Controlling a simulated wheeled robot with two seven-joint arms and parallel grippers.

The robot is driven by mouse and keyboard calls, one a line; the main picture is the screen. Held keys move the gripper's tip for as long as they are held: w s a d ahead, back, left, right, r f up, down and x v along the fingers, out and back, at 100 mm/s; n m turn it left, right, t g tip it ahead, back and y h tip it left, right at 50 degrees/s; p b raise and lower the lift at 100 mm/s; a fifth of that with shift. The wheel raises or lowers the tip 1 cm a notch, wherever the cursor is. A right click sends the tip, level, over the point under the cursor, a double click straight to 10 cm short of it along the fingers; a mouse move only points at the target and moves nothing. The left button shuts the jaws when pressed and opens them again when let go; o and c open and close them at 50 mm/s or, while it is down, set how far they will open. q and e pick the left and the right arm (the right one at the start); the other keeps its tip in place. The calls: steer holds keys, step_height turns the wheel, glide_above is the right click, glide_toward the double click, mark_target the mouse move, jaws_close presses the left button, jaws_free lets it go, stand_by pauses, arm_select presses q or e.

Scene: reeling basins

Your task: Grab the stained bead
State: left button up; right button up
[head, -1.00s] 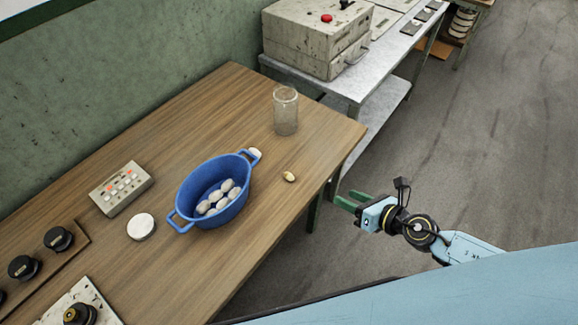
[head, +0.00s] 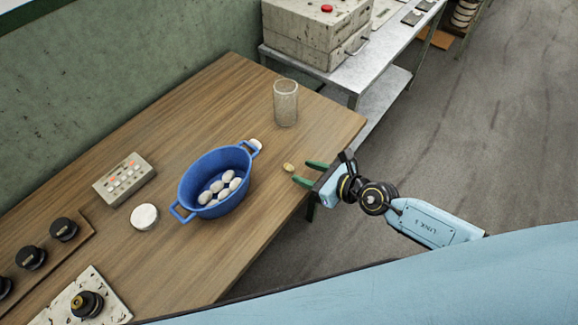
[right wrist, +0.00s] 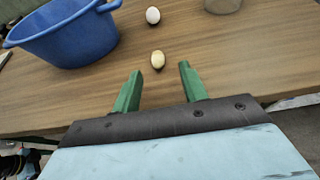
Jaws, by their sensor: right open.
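The stained bead (head: 289,167), a small yellowish oval, lies on the wooden table near its right edge. It also shows in the right wrist view (right wrist: 158,60), just beyond the fingertips and between their lines. My right gripper (head: 306,172) is open and empty, its green fingers (right wrist: 160,72) pointing at the bead with a small gap left to it. A whiter bead (right wrist: 153,15) lies farther off in the right wrist view; in the head view it sits by the basin's handle (head: 256,144). My left gripper is not in view.
A blue basin (head: 184,190) holding several white beads stands left of the stained bead. A clear glass (head: 285,103) stands behind it. A white round disc (head: 144,216), a button box (head: 124,178) and black knobs (head: 63,229) are farther left. Table around the bead is clear.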

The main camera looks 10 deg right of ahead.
mark_target(292, 168)
steer(key=x, duration=0.3)
steer(key=shift+w+a+f+b, duration=0.15)
steer(key=shift+a+b, duration=0.2)
steer(key=shift+a, duration=0.05)
steer(key=c, duration=0.7)
